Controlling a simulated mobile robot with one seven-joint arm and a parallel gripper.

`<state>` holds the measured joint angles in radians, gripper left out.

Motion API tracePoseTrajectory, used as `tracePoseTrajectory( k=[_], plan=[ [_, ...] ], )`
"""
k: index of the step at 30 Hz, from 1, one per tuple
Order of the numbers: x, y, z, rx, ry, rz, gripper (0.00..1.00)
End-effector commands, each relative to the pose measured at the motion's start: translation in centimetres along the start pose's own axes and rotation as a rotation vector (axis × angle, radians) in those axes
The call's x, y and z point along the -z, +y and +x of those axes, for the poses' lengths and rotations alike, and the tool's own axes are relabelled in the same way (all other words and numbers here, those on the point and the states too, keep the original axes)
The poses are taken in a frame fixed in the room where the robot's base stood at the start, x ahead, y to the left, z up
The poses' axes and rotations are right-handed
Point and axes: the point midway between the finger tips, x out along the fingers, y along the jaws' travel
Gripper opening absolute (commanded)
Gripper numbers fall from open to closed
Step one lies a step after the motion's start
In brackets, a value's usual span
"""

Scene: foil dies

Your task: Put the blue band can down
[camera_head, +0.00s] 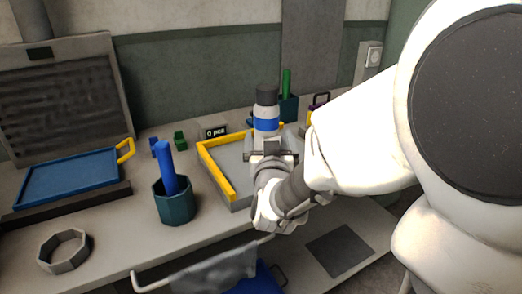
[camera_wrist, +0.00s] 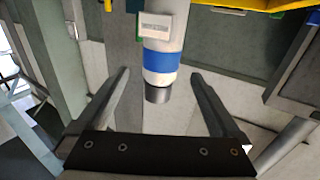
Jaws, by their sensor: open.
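The blue band can (camera_head: 266,125) is white with a blue band and a dark cap. In the head view it is upright, behind my gripper (camera_head: 271,148), over or at the back of the yellow-rimmed grey tray (camera_head: 217,169). My gripper hides its lower part, so I cannot tell what it rests on. In the wrist view the can (camera_wrist: 162,62) lies between the lines of my two spread fingers (camera_wrist: 160,76), its dark cap towards my palm. Gaps show on both sides of it. My gripper is open.
A display reading "0 pcs" (camera_head: 215,132) stands behind the tray. A dark teal cup (camera_head: 175,205) with a blue rod is left of it. A blue tray (camera_head: 70,180) and a grey ring (camera_head: 63,250) are further left. Bare bench lies in front of the cup.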

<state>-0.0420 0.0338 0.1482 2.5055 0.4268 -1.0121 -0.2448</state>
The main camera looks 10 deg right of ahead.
Motion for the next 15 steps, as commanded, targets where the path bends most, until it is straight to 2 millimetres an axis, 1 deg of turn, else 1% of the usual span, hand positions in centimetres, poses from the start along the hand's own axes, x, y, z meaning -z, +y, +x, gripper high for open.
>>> tracePoseTrajectory(
  k=[1,9,15],
  plan=[
    [-0.5,0.0,-0.2,0.001,0.005,0.001,1.0],
    [-0.3,-0.1,-1.3,0.007,0.004,0.003,1.0],
    [-0.2,-0.1,-1.7,0.012,0.002,0.004,1.0]
  ],
)
